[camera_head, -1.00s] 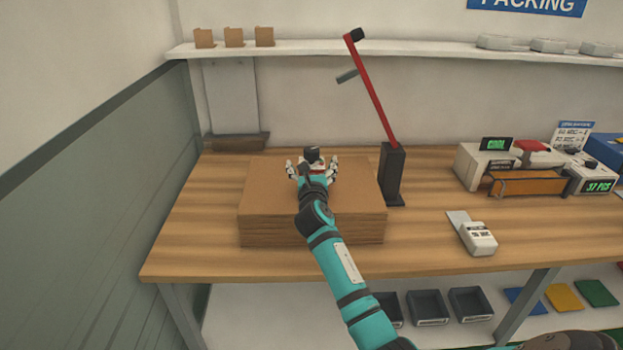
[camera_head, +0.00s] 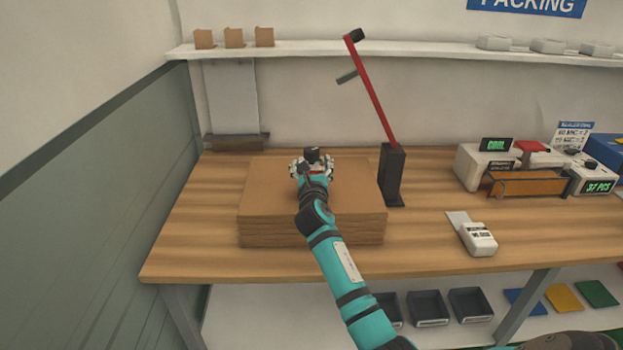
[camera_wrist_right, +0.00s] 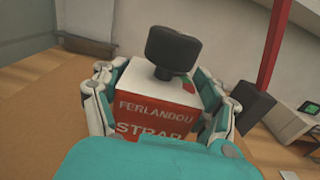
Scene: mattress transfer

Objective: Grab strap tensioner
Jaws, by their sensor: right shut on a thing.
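The strap tensioner (camera_wrist_right: 150,105) is a red and white block with a black knob on top and lettering that reads in part "STRAP". In the right wrist view it sits between the two fingers of my right gripper (camera_wrist_right: 160,108), which is shut on it. In the head view my right gripper (camera_head: 312,168) is over the top of the cardboard stack (camera_head: 265,205); the tensioner's black knob (camera_head: 312,154) shows just beyond the wrist. The rest of the tensioner is mostly hidden there by the gripper. My left gripper is not in view.
A black post with a slanting red lever (camera_head: 372,95) stands right beside the stack. A white handheld device (camera_head: 478,238) lies on the wooden table (camera_head: 430,240). Boxes and displays crowd the table's right. A shelf (camera_head: 420,47) runs along the wall behind.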

